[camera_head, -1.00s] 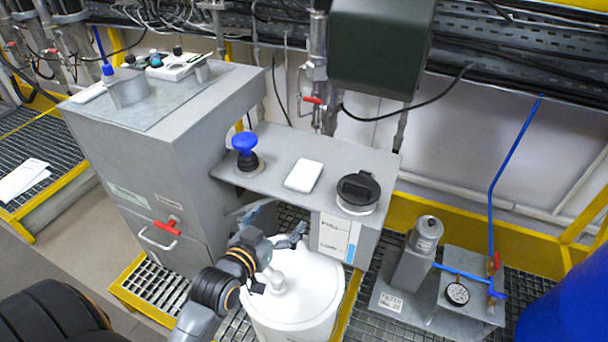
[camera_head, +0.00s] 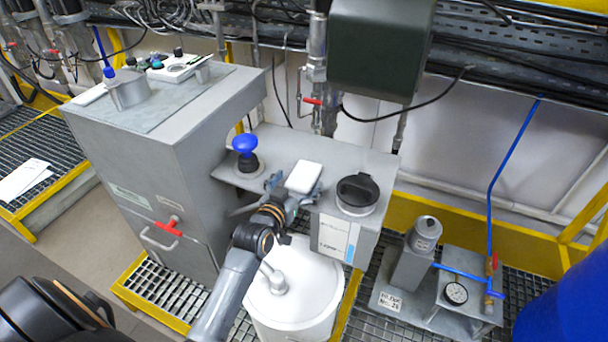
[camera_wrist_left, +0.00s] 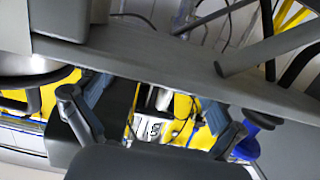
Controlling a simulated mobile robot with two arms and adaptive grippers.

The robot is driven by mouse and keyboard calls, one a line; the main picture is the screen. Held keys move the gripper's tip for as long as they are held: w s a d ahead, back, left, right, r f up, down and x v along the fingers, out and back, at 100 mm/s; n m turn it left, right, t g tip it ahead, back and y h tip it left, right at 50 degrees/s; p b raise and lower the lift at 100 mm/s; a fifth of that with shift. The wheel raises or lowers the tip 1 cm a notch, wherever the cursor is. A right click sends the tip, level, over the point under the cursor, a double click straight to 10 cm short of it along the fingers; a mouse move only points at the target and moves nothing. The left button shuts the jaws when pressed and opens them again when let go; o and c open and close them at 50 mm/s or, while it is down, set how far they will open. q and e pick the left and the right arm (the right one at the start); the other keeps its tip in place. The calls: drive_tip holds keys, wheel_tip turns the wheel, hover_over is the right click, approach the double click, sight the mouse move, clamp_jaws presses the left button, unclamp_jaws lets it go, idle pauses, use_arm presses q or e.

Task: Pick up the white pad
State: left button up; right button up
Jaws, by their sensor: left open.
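The white pad (camera_head: 304,175) lies on the grey shelf (camera_head: 335,152), between the blue-topped knob and the black-lidded cup. My left gripper (camera_head: 292,193) is open at the shelf's front edge, just in front of the pad, with one finger to each side of the pad's near end. I cannot tell whether it touches the pad. In the left wrist view the two open fingers (camera_wrist_left: 155,103) are spread across the shelf edge (camera_wrist_left: 150,62), and I cannot make out the pad there. My right gripper is not in view.
The blue-topped knob (camera_head: 245,145) stands left of the pad and the black-lidded cup (camera_head: 358,192) right of it. A white drum (camera_head: 295,300) stands below my left arm. A tall grey cabinet (camera_head: 175,150) is on the left. A dark green box (camera_head: 380,50) hangs above.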

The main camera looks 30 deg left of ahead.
use_arm(q)
drive_tip(key=shift+w+f, duration=0.15)
drive_tip(key=shift+w, duration=0.5)
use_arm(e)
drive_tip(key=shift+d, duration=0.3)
use_arm(q)
drive_tip(key=c, duration=1)
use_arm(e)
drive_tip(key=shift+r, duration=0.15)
